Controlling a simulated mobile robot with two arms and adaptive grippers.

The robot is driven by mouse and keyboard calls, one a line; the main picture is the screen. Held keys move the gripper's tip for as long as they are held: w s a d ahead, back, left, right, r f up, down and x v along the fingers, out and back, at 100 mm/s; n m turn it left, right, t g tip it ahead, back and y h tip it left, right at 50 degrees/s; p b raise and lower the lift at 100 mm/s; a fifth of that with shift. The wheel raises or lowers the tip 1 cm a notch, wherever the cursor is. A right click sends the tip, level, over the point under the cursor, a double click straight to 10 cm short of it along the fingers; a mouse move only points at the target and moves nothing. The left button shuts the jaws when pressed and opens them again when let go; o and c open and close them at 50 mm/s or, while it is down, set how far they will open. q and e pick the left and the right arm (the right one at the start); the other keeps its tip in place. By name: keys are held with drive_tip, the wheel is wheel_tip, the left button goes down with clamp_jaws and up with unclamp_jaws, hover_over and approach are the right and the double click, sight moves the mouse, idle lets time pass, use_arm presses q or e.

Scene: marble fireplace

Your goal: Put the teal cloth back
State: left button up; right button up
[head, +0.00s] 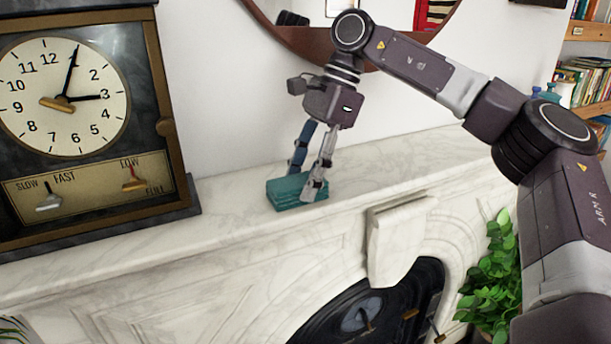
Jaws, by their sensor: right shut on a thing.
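The teal cloth (284,191) is a folded, flat block. It is on or just above the white marble mantel (400,160), near the front edge and to the right of the clock. My right gripper (306,184) reaches down from above and is shut on the cloth, with one finger at the near right side and the other at the far side. Part of the cloth is hidden behind the near finger. I cannot tell whether the cloth touches the marble. My left gripper is not in view.
A large dark clock (85,110) stands at the left end of the mantel, close to the cloth. A round mirror (330,25) hangs on the wall behind my right arm. Green leaves (492,275) show below at right. The mantel right of the cloth is clear.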

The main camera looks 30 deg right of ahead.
drive_tip(key=o, duration=0.6)
drive_tip(key=shift+a, duration=0.1)
drive_tip(key=shift+o, duration=1.3)
drive_tip(key=shift+a, duration=0.15)
drive_tip(key=shift+o, duration=0.8)
drive_tip(key=shift+s+a, duration=0.1)
drive_tip(key=shift+s, duration=0.05)
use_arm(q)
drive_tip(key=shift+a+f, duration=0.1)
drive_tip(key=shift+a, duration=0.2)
use_arm(e)
drive_tip(key=shift+s+r, duration=0.1)
drive_tip(key=shift+s, duration=0.1)
drive_tip(key=shift+w+d+r, duration=0.1)
drive_tip(key=shift+d+r, duration=0.1)
drive_tip(key=v, duration=0.8)
drive_tip(key=shift+s+a+r, duration=0.3)
drive_tip(key=shift+s+r, duration=0.05)
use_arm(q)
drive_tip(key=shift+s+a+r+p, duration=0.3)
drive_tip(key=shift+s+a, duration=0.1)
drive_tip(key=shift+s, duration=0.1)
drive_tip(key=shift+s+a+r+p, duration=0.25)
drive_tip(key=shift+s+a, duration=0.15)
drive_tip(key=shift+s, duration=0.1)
use_arm(e)
drive_tip(key=r, duration=0.1)
drive_tip(key=s+r, duration=0.1)
drive_tip(key=shift+s+r, duration=0.15)
drive_tip(key=shift+r, duration=0.1)
